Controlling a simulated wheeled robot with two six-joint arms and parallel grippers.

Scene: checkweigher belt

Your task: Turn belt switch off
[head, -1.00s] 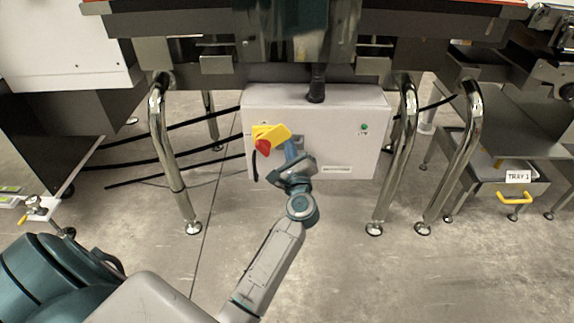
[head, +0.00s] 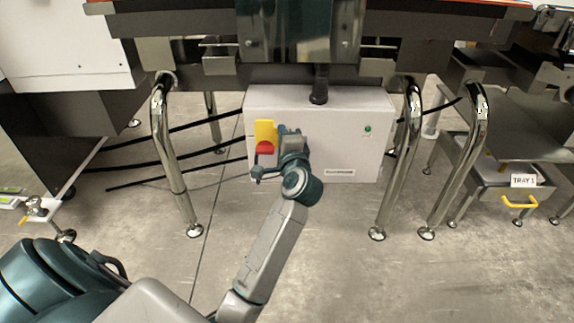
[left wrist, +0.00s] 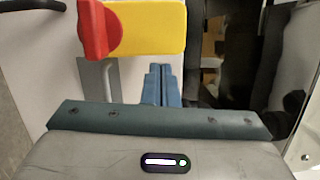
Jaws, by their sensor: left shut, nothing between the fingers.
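The belt switch, a yellow block (head: 265,131) with a red part (head: 265,148) at its lower end, is on the front of a light grey box (head: 335,130) under the belt. The yellow block stands upright in the head view. My left gripper (head: 284,132) is just right of the switch. In the left wrist view its blue fingers (left wrist: 164,70) are shut and empty, their tips by the edge of the yellow block (left wrist: 150,25), with the red part (left wrist: 97,28) to the left. I cannot tell whether they touch. My right gripper is not in view.
A green button (head: 367,129) is at the box's right. Chrome legs (head: 170,150) (head: 400,160) stand on both sides of the box, and black cables (head: 165,162) run to its left. A drawer marked TRAY 1 (head: 490,190) is at the right.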

